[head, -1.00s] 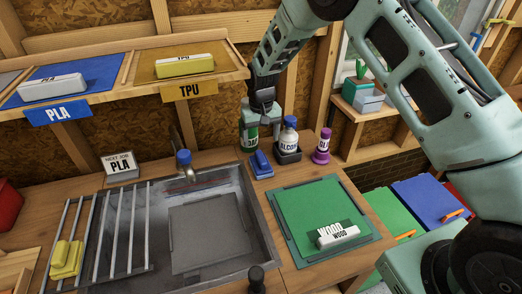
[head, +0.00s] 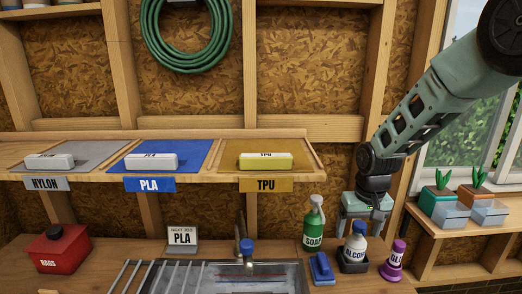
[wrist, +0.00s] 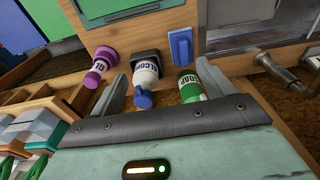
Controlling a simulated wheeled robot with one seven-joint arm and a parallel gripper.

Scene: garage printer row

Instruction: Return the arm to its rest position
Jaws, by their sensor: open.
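My gripper (head: 367,228) hangs at the back right of the bench, fingers pointing down, open and empty. In the head view it is behind the white alcohol bottle (head: 355,250), whose blue top overlaps it. The green soap bottle (head: 313,226) stands upright to its left, apart from the fingers. In the wrist view the open fingers (wrist: 160,82) show with the alcohol bottle (wrist: 146,75) between them in the picture and the soap bottle (wrist: 190,86) near one finger. I cannot tell how far the fingers are from the alcohol bottle.
A purple glue bottle (head: 393,262) stands right of the alcohol bottle, and a blue brush (head: 321,268) lies to its left. Potted plants (head: 440,205) stand on a shelf at right. The wall is close behind.

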